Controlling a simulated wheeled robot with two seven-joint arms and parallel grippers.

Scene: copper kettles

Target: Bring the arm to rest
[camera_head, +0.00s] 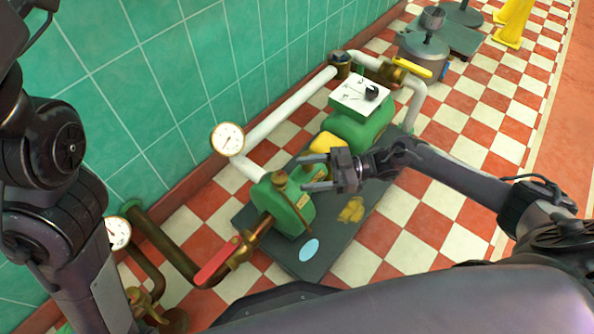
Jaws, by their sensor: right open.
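My right arm (460,175) reaches in from the right, across the floor to a pump set. My right gripper (318,172) is open, its two fingers pointing left above the green pump (290,208). I see nothing between the fingers. I cannot tell whether a finger touches the pump. A large dark arm of mine (60,200) stands at the left edge. My left gripper does not show.
The pump and a green motor (358,128) sit on a dark base plate (335,255). A red-handled valve (217,262), a gauge (227,139) and white pipes (290,118) surround them. A yellow-handled valve (412,68) is behind. Chequered floor (430,228) is open at right.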

